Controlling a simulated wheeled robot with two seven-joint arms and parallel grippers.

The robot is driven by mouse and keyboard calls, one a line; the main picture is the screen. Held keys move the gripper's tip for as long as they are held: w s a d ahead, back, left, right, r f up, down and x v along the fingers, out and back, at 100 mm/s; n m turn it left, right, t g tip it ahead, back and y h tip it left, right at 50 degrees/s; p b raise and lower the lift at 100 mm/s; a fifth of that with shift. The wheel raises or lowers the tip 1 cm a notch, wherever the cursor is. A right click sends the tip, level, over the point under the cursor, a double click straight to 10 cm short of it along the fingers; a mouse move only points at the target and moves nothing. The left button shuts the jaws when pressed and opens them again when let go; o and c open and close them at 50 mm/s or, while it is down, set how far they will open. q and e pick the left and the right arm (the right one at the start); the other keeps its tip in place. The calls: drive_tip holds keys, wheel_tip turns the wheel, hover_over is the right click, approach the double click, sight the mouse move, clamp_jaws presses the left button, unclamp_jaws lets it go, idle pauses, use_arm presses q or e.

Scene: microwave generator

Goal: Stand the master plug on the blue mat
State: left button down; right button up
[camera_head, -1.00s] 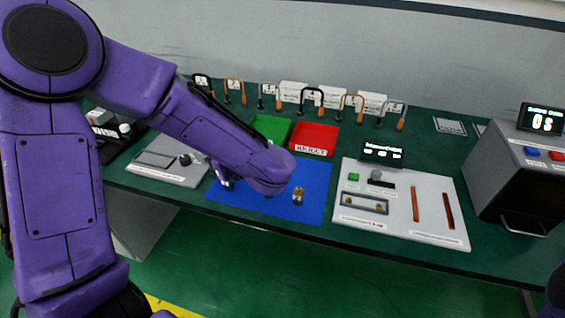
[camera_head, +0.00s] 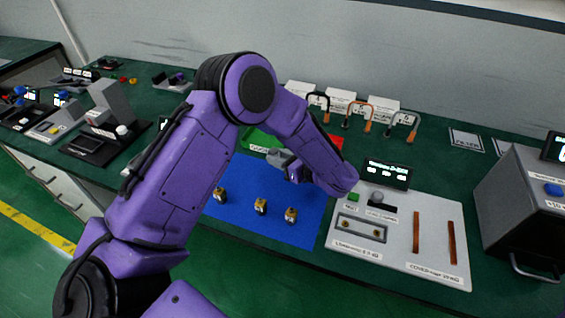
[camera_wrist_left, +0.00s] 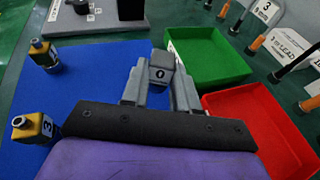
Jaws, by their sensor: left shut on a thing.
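My left gripper (camera_head: 286,165) is over the far right part of the blue mat (camera_head: 238,178), mostly behind its own arm in the head view. In the left wrist view its grey fingers (camera_wrist_left: 161,74) are shut on a grey block marked 0 (camera_wrist_left: 162,66), which seems to be the master plug. I cannot tell whether the block touches the mat. Three small yellow-and-black plugs stand on the mat: one at left (camera_head: 220,194), one in the middle (camera_head: 261,206), one at right (camera_head: 291,215). My right gripper is not in view.
A green tray (camera_wrist_left: 207,58) and a red tray (camera_wrist_left: 262,122) lie close beside the mat, near the left gripper. A white panel (camera_head: 390,228) with copper strips is right of the mat. Several hooked cables and label cards stand behind.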

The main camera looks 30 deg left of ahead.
sight(282, 176)
use_arm(q)
drive_tip(key=shift+w+d+f, duration=0.2)
drive_tip(key=shift+f, duration=0.15)
wheel_tip(282, 176, down, 3)
drive_tip(key=shift+d+r+p, duration=0.15)
drive_tip(key=shift+r+p, duration=0.05)
drive_tip(key=shift+p, duration=0.15)
drive_tip(key=shift+w+f, duration=0.15)
drive_tip(key=shift+f, duration=0.25)
drive_tip(key=shift+f+b, duration=0.15)
drive_tip(key=shift+b, duration=0.15)
drive_tip(key=c, duration=0.8)
unclamp_jaws()
